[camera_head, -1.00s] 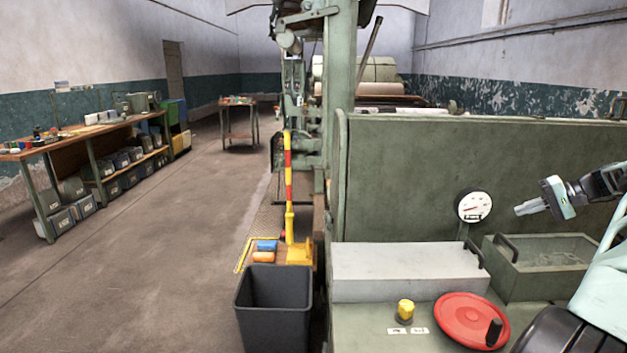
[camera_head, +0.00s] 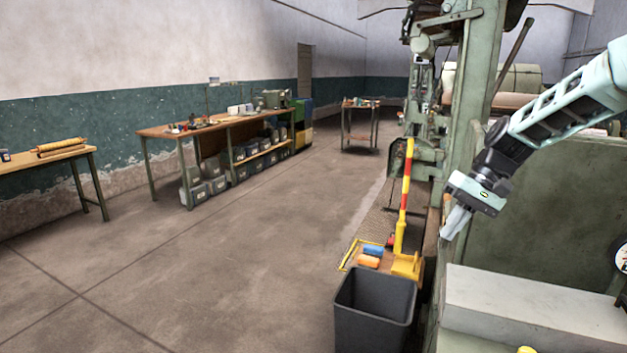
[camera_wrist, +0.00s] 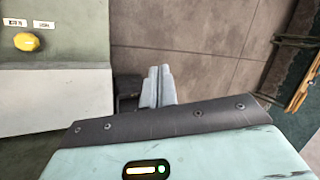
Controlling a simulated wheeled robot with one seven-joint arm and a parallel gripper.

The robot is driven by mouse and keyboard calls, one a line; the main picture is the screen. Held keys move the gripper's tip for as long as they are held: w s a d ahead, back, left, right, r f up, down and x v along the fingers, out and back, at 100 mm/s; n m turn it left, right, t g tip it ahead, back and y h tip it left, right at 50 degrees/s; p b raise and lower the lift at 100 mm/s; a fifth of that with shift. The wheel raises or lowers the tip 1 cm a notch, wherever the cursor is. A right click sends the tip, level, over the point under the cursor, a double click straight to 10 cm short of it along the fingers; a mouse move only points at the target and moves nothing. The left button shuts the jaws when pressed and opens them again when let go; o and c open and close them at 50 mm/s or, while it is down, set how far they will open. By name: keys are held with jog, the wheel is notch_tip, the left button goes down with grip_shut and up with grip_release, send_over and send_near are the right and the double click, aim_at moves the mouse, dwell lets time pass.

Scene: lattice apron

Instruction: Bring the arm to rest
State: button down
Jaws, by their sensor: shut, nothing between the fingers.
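My gripper (camera_head: 453,223) hangs from my raised arm at the right of the head view, pointing down and to the left. Its fingers are together with nothing between them. It is in front of the green machine (camera_head: 545,215), above the level of the pale box (camera_head: 540,308); I cannot tell the exact gap. In the wrist view the closed fingers (camera_wrist: 158,82) show at the centre, with floor and the dark bin's edge beyond them.
A dark bin (camera_head: 352,325) stands on the floor left of the machine. Beside it a red-and-yellow lever (camera_head: 404,200) rises near blue and orange blocks. A yellow button (camera_wrist: 27,41) is on the machine. Workbenches (camera_head: 215,125) line the left wall. The floor between is clear.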

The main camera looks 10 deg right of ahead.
jog(key=s+a+n+g+h, duration=0.1)
jog(key=s+a+n+h, duration=0.3)
jog(key=s+a, duration=1.3)
jog(key=s+a+f+n, duration=0.1)
jog(key=s+a+n, duration=0.1)
jog(key=s, duration=0.5)
jog(key=s+a+f+n+t+h, duration=0.1)
jog(key=s+a+n, duration=0.1)
jog(key=s, duration=0.5)
jog(key=shift+s+a+f+n, duration=0.25)
jog(key=shift+s+n, duration=0.15)
jog(key=shift+n, duration=0.2)
